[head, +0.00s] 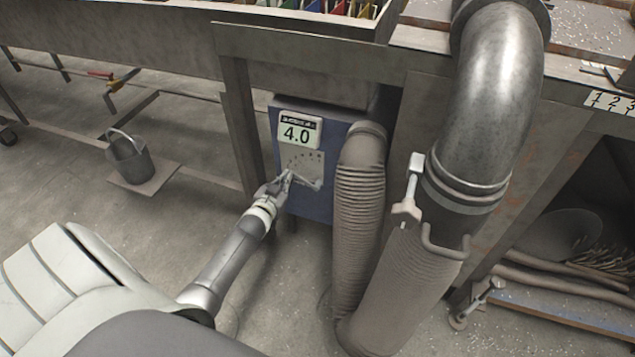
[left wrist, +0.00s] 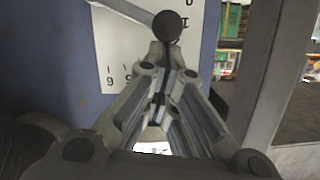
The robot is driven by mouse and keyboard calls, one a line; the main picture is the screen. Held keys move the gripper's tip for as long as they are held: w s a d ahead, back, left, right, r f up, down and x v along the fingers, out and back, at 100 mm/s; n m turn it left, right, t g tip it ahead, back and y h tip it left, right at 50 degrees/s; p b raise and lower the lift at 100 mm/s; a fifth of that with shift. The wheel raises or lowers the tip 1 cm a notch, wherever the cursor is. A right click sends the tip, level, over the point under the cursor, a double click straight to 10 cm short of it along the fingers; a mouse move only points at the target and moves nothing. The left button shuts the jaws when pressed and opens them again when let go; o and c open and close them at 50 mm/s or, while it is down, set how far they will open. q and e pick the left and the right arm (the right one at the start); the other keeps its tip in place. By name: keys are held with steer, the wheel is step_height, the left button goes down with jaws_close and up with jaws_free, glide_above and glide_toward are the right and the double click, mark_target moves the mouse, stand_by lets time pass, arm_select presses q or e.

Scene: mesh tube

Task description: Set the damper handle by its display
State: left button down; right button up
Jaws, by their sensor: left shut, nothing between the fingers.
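A blue box (head: 313,202) under the bench carries a display (head: 297,133) reading 4.0. Below it is a white scale plate (head: 312,160); part of this plate with digits shows in the left wrist view (left wrist: 122,52). The damper handle (left wrist: 130,10) is a grey bar ending in a dark round knob (left wrist: 170,26). My left gripper (head: 287,175) is at the plate's lower left. In the left wrist view its shut fingers (left wrist: 163,50) are empty, with their tips at the knob's lower edge. I cannot tell whether they touch it. My right gripper is out of view.
A bench leg (head: 241,125) is left of the box.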

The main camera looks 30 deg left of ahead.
arm_select(q)
steer(key=shift+s+a+f+n+h, duration=0.15)
steer(key=shift+a+f+n+h, duration=0.35)
steer(key=shift+a+f+n, duration=0.55)
steer(key=shift+d, duration=0.15)
